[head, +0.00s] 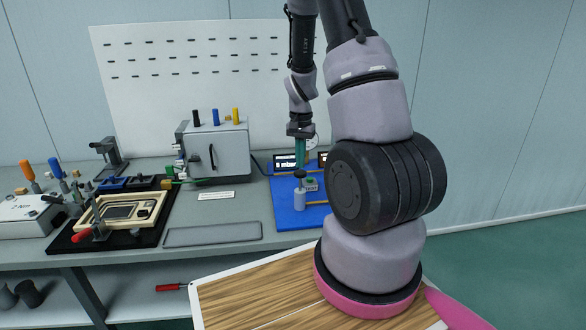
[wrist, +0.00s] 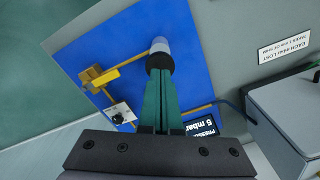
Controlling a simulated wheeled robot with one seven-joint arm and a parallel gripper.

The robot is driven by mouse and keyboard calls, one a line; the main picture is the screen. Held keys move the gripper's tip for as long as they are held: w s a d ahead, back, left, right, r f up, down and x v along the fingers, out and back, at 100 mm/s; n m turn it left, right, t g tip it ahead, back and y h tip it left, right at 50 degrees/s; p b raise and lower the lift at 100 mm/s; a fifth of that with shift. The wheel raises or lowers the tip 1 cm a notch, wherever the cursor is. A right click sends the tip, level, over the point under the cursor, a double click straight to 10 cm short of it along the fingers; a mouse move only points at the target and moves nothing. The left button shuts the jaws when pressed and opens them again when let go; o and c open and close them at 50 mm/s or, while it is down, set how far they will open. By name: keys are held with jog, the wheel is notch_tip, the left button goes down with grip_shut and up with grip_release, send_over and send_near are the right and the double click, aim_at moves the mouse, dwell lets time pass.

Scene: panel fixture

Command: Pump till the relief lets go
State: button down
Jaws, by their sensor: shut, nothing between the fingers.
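The hand pump is a pale grey cylinder (head: 299,200) with a dark knob on top, standing on a blue board (head: 283,217). The pump also shows in the wrist view (wrist: 160,47). My gripper (head: 300,167) points down with its green fingers shut and empty. In the wrist view its fingertips (wrist: 158,74) are at the dark knob; I cannot tell if they touch it. A display (wrist: 201,127) reads "6 mbar". A yellow-handled brass fitting (wrist: 97,78) and a white block with a black knob (wrist: 121,114) are on the board.
A grey box (head: 217,150) with a black handle stands left of the board. An empty grey tray (head: 212,234) lies at the bench front. A beige fixture (head: 123,210) and red-handled clamp are further left.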

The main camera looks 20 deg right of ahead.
aim_at(300, 172)
dwell(1.8)
dwell(0.4)
dwell(1.8)
dwell(0.3)
jog(key=shift+f, duration=2.8)
jog(key=shift+r, duration=2.8)
jog(key=shift+r, duration=0.15)
jog(key=shift+r, duration=2.35)
